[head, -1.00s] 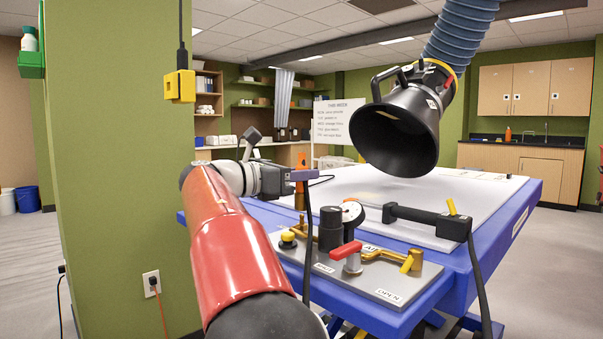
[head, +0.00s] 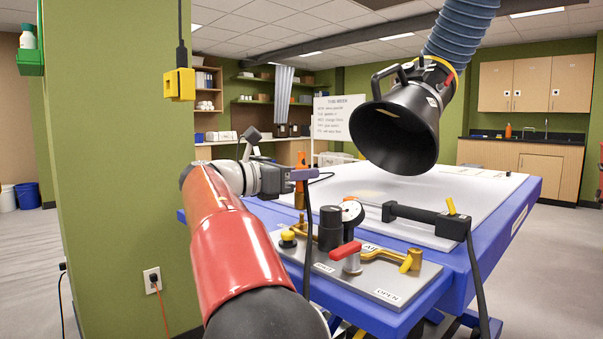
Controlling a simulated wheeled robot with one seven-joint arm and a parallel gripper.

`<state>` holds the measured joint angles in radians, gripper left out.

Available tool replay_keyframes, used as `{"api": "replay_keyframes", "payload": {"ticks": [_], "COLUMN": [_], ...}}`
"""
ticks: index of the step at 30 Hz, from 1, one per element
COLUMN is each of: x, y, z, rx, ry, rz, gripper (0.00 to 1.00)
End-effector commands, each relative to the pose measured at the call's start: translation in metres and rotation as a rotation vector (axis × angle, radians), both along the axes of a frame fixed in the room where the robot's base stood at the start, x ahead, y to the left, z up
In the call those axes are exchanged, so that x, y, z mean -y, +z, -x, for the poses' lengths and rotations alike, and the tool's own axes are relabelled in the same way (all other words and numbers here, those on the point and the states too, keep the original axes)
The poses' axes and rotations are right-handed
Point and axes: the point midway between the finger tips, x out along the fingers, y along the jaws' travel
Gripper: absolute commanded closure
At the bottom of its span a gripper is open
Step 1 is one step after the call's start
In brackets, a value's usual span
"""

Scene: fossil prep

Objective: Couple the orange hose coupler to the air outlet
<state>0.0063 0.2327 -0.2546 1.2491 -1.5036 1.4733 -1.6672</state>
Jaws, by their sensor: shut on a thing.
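The orange hose coupler (head: 299,198) is upright in my gripper (head: 303,174), at the front left of the blue table. My gripper is shut on it, its purple-grey finger across the coupler. A dark hose (head: 307,245) hangs close by, in front of the panel. Below the coupler is a grey panel (head: 345,280) with a brass pipe (head: 380,257) beside a partly hidden label that seems to begin "AI". More brass parts (head: 300,228) stand at the panel's left, just below the coupler. I cannot tell which brass end is the air outlet, or whether the coupler touches it.
The panel also carries a red-handled valve (head: 346,251), a black cylinder (head: 330,228), a round gauge (head: 352,214) and a yellow knob (head: 288,238). A black tool (head: 430,219) lies to the right. A black extraction hood (head: 395,130) hangs over the table. A green pillar (head: 120,170) stands left.

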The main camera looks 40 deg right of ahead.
Motion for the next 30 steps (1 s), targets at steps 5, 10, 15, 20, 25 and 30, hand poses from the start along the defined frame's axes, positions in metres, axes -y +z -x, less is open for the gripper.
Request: {"api": "replay_keyframes", "payload": {"ticks": [5, 10, 15, 20, 25, 30], "x": [0.000, 0.000, 0.000, 0.000, 0.000, 0.000], "y": [0.002, 0.001, 0.000, -0.005, -0.012, -0.018], "z": [0.000, 0.000, 0.000, 0.000, 0.000, 0.000], "rx": [0.000, 0.000, 0.000, 0.000, 0.000, 0.001], "ry": [0.000, 0.000, 0.000, 0.000, 0.000, 0.000], "rz": [0.001, 0.001, 0.000, 0.000, 0.001, 0.001], "gripper": [1.00, 1.00, 1.00, 1.00, 1.00, 1.00]}}
